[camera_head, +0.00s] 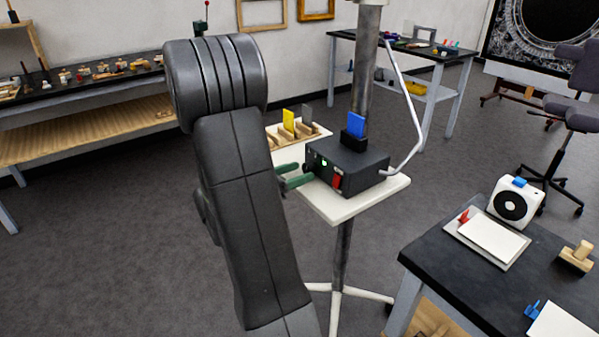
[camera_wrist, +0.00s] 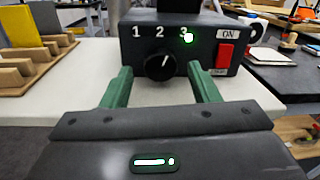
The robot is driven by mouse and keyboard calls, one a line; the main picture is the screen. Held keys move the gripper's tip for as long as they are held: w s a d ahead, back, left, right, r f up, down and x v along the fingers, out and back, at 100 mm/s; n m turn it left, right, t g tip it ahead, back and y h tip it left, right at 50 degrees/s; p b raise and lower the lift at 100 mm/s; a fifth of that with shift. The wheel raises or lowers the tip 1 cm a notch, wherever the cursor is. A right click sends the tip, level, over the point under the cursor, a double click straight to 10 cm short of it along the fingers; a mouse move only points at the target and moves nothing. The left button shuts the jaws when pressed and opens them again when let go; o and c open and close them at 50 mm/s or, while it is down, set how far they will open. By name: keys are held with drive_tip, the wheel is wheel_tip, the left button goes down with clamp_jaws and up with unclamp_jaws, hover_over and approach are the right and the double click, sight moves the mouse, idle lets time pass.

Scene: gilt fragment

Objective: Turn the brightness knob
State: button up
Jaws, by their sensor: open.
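The black brightness knob (camera_wrist: 159,66) is on the front of a dark control box (camera_head: 350,165), below the numbers 1, 2 and 3. Its white mark points up and slightly right, between 2 and 3. A green light (camera_wrist: 188,38) glows by the 3. My gripper (camera_head: 290,176) is open in front of the box. In the wrist view, its green fingers stand on either side of the knob, with visible gaps; I cannot tell how far the tips reach in depth. In the head view the knob is small and hard to make out.
A red switch (camera_wrist: 225,56) under an ON label is right of the knob. The box sits on a white stand top (camera_head: 350,209) with a metal pole (camera_head: 364,75) behind. A wooden rack (camera_head: 290,132) is at the left. A dark table (camera_head: 440,258) stands at right.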

drive_tip(key=shift+w+d, duration=0.3)
drive_tip(key=shift+d, duration=0.2)
drive_tip(key=shift+c, duration=0.4)
drive_tip(key=c, duration=0.9)
drive_tip(key=shift+m+b, duration=0.4)
drive_tip(key=shift+b, duration=0.05)
drive_tip(key=m+b, duration=0.3)
drive_tip(key=shift+f, duration=0.15)
drive_tip(key=shift+m+b, duration=1)
drive_tip(key=shift+r, duration=0.2)
